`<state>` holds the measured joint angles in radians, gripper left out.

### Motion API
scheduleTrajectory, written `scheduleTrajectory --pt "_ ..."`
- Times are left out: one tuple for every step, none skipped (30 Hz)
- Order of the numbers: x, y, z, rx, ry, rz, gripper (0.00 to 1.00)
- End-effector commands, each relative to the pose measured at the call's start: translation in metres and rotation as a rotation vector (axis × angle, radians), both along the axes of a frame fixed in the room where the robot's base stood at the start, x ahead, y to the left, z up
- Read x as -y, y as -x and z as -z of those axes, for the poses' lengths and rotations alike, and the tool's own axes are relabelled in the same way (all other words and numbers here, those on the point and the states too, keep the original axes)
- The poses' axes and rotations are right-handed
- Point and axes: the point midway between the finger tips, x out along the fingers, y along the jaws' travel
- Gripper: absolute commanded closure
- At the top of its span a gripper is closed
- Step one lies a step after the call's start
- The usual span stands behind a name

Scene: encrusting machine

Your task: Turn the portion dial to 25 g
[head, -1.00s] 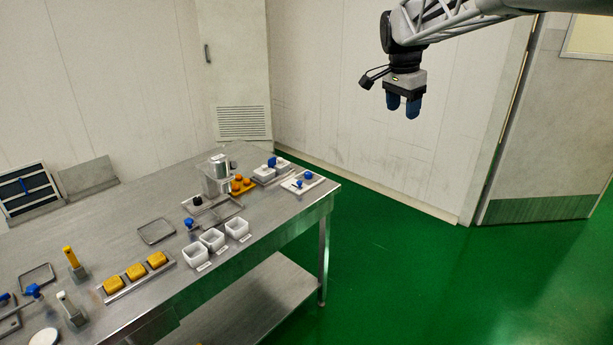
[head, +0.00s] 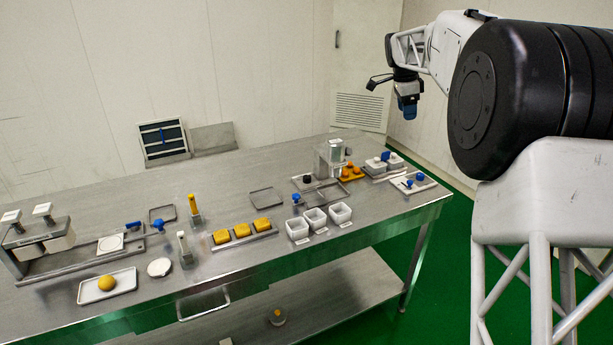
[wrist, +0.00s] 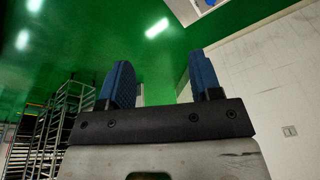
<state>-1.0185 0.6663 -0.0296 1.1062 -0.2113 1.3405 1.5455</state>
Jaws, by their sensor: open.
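A small metal machine (head: 331,155) stands at the far right part of the steel table. A black knob (head: 307,179) sits on a flat plate at its left foot; it may be the portion dial, but its marks are too small to read. Several blue knobs also show, one in front of the machine (head: 296,198) and one on a white plate at the right (head: 420,177). My gripper (head: 407,110) hangs in the air beyond the table's right end, pointing down, apart from everything. In the wrist view its two blue fingers (wrist: 160,78) are spread, with nothing between them.
White bins (head: 298,230) and a rack of yellow blocks (head: 242,233) line the front edge. A press-like stand (head: 38,245), and a tray (head: 92,291) with an orange ball, are at the left. Green floor lies right of the table. The wrist view shows wire racks (wrist: 50,115).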

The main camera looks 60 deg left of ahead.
Motion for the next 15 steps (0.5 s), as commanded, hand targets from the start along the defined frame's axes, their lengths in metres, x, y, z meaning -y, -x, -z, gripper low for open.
scheduleTrajectory --pt "-0.02 0.011 0.009 0.002 0.0 0.003 0.42" --pt "-0.03 0.016 0.013 0.004 -0.001 0.008 0.42" --pt "-0.043 0.024 0.018 0.006 -0.001 0.013 0.42" --pt "-0.053 0.03 0.022 0.008 -0.002 0.019 0.42" --pt "-0.063 0.036 0.026 0.01 -0.002 0.024 0.42" --pt "-0.076 0.045 0.032 0.012 -0.003 0.029 0.42" --pt "-0.085 0.051 0.036 0.014 -0.004 0.034 0.42" --pt "-0.095 0.058 0.04 0.016 -0.006 0.04 0.42" --pt "-0.108 0.068 0.047 0.018 -0.007 0.045 0.42" --pt "-0.116 0.074 0.051 0.019 -0.008 0.051 0.42" --pt "-0.126 0.081 0.055 0.022 -0.009 0.055 0.42" --pt "-0.138 0.092 0.062 0.024 -0.009 0.062 0.42" --pt "-0.146 0.099 0.066 0.026 -0.01 0.066 0.42" --pt "-0.155 0.106 0.071 0.028 -0.011 0.072 0.42" --pt "-0.166 0.117 0.077 0.032 -0.012 0.078 0.42"
